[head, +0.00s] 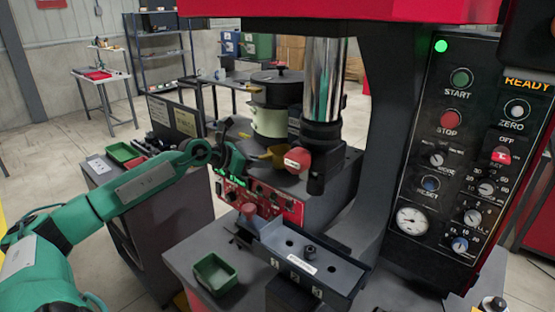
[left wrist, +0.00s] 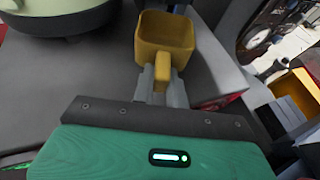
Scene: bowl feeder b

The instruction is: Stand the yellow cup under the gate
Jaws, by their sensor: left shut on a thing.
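The yellow cup (head: 277,152) is in front of the pale green feeder bowl (head: 269,121), partly hidden by a red part of the press in the head view. My left gripper (head: 257,157) comes in from the left. In the left wrist view its two fingers (left wrist: 162,82) are shut on the handle of the yellow cup (left wrist: 166,32). The cup's open top and empty-looking inside show there. The bowl's rim (left wrist: 62,20) is to the cup's left, apart from it. I cannot clearly make out the gate. My right gripper is not in view.
The red control box (head: 262,199) is just below the cup. A chrome column (head: 324,80) stands close on the right, with a red-tipped part (head: 297,160) near the cup. A green tray (head: 215,272) sits on the front table. The grey top (left wrist: 95,75) left of the cup is clear.

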